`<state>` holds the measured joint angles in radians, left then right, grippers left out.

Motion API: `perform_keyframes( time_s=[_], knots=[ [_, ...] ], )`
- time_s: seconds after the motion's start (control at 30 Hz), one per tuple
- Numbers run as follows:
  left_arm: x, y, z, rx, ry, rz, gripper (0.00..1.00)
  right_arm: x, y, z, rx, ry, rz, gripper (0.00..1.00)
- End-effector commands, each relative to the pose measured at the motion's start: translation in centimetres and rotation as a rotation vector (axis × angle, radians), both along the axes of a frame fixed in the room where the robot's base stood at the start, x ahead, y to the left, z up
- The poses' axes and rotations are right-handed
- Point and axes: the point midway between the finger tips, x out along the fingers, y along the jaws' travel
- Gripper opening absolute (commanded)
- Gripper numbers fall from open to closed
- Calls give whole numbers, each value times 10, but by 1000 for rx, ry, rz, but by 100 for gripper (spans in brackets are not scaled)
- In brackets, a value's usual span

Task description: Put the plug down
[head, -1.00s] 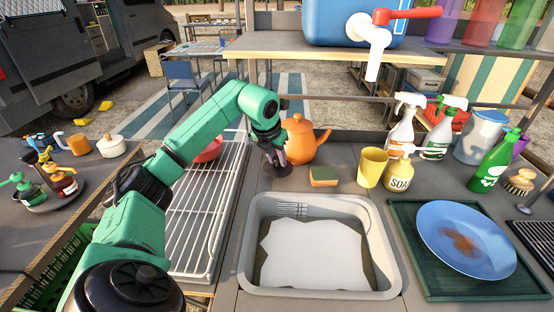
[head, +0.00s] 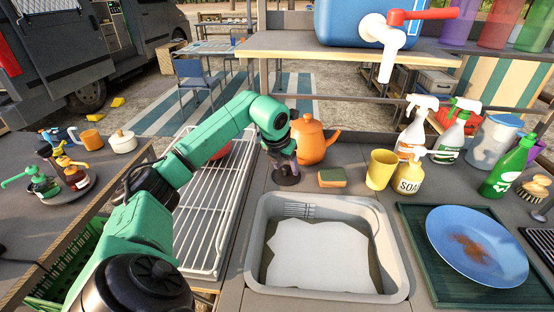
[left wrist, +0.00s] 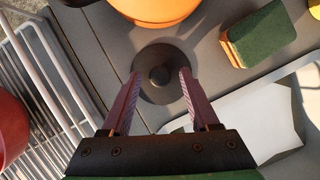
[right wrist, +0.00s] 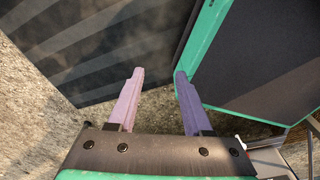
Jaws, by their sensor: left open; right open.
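The plug (head: 287,179) is a round black disc with a small knob. It lies flat on the grey counter, left of the sponge and behind the sink's far left corner. In the left wrist view the plug (left wrist: 160,93) shows between and just beyond the fingertips. My left gripper (head: 284,160) points down over it. Its fingers (left wrist: 160,72) are apart, one on each side of the knob, with visible gaps. My right gripper (right wrist: 157,72) is open and empty, away from the counter, above gravelly ground beside dark panels with a green edge.
The grey sink (head: 256,270) has a white irregular patch inside. An orange teapot (head: 313,143) stands close behind the plug, and a sponge (head: 332,178) lies to its right. A white wire rack (head: 190,225) is on the left. A yellow cup (head: 381,170) and bottles stand further right.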

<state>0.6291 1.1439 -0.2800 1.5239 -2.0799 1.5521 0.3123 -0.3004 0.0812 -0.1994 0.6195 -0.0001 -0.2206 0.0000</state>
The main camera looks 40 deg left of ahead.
Motion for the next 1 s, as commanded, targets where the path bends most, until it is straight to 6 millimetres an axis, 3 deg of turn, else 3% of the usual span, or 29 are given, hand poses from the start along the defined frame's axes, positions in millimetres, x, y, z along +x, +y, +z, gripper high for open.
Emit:
perform_keyframes(
  time_s=[0.23, 0.5, 0.7, 0.73, 0.8, 1.0],
  knots=[
    [-17, -4, 45, 4, -6, 0, 61, 0, 0, -4, 0, 0, 0, 50],
    [-76, -17, 33, 12, 2, 2, 61, 0, 0, -60, 0, 0, 0, 50],
    [-106, -27, 29, 10, -3, 3, 61, 0, 1, -117, 1, -1, 0, 50],
    [-109, -29, 35, 5, -5, 1, 61, -2, 1, -116, 1, 6, -1, 50],
    [-116, -31, 39, 3, -5, -1, 61, 29, 7, -109, 6, -12, -12, 50],
    [-131, -35, 43, 1, -4, 0, 61, 63, 14, -100, 8, -13, -27, 50]
  ],
)
